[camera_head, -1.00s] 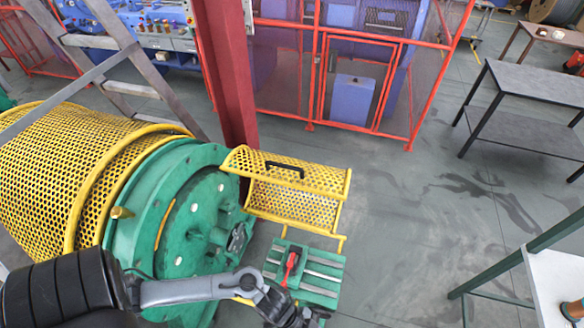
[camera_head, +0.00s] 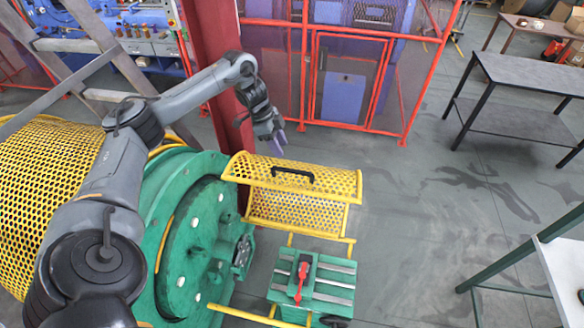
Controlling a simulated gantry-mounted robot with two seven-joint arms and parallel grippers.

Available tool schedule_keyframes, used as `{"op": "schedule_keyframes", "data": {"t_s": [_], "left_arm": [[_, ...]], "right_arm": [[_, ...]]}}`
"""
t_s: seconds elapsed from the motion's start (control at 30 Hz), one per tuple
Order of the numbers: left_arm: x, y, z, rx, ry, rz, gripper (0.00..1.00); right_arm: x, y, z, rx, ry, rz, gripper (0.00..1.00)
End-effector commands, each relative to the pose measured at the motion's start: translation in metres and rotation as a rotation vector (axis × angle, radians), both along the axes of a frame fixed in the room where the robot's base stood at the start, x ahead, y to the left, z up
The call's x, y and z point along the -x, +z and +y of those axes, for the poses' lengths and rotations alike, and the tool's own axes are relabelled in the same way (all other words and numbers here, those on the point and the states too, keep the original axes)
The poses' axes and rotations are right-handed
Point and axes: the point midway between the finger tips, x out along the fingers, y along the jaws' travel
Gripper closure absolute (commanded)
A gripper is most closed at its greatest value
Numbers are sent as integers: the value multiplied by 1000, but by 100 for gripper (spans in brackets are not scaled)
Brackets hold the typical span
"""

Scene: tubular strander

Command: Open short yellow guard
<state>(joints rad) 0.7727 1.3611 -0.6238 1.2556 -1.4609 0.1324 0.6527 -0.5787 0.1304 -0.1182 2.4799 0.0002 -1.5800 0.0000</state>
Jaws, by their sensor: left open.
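The short yellow guard (camera_head: 325,183) is a curved perforated sheet with a black handle (camera_head: 292,173) on its top. It stands right of the green round end plate (camera_head: 190,250), above the green slotted block with a red lever (camera_head: 318,288). Perforated yellow mesh also shows below its upper sheet. My left gripper (camera_head: 277,142) is open and empty. It hangs beyond the guard's upper edge, near the red column, apart from the handle in the picture. My right gripper is not in view.
A red column (camera_head: 215,60) stands behind my left arm. A long yellow mesh guard (camera_head: 40,190) covers the drum at left. A red fence (camera_head: 350,75) stands at the back. A dark table (camera_head: 525,80) is at right. The floor between is clear.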

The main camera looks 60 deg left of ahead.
Motion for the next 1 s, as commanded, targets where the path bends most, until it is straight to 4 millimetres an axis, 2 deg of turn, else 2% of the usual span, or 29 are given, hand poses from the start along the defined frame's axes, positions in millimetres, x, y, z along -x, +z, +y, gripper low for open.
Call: {"op": "schedule_keyframes", "data": {"t_s": [0.2, 0.7, 1.0], "left_arm": [[-8, -24, -8, 3, -2, -4, 56], [-27, -86, -28, 3, -1, -3, 56], [-30, -96, -30, 1, -2, -5, 56]], "right_arm": [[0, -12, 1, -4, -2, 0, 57], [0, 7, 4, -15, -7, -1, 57], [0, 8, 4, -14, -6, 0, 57]]}}
